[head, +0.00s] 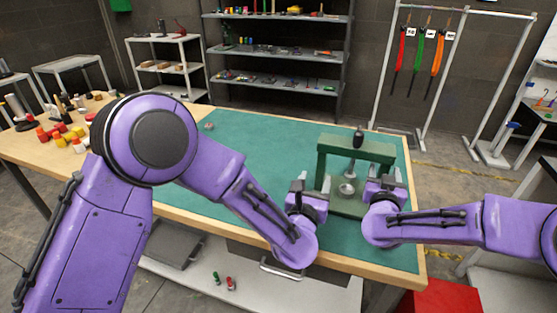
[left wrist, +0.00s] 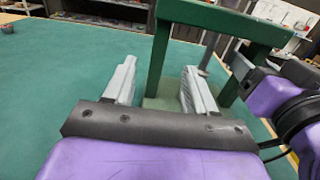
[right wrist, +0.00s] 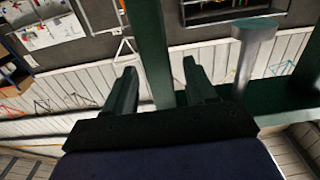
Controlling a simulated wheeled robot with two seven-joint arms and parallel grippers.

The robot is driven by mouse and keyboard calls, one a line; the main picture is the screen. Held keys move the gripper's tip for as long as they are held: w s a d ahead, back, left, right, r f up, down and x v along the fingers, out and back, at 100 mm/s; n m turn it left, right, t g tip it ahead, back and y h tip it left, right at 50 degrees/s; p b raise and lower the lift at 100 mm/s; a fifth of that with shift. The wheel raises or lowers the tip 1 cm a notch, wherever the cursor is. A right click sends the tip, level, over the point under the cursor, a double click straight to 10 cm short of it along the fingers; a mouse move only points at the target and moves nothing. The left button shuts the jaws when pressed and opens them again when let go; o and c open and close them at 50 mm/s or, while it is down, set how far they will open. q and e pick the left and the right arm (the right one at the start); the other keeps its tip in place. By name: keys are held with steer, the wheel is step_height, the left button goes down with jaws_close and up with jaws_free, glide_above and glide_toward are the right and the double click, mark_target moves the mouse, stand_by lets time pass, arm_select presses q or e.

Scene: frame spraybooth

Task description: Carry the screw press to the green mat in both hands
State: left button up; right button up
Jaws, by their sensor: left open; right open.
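The screw press (head: 327,168) is a dark green frame with a crossbar, a black knob on top and a metal screw. It stands upright at the right end of the table, on the green mat (head: 245,145) that covers much of the tabletop. My left gripper (head: 308,185) is open at the press's left upright; in the left wrist view that upright (left wrist: 158,60) shows between and beyond the fingers. My right gripper (head: 384,180) is open at the right side; in the right wrist view an upright (right wrist: 153,55) shows between the fingers. Contact with either upright cannot be told.
A grey shelf (head: 275,50) and a hanging rack (head: 425,75) stand behind. A red box (head: 440,298) is at front right.

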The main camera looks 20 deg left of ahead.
arm_select(q)
steer(key=shift+s, duration=1.2)
arm_select(e)
steer(key=s, duration=1.2)
steer(key=shift+f, duration=0.1)
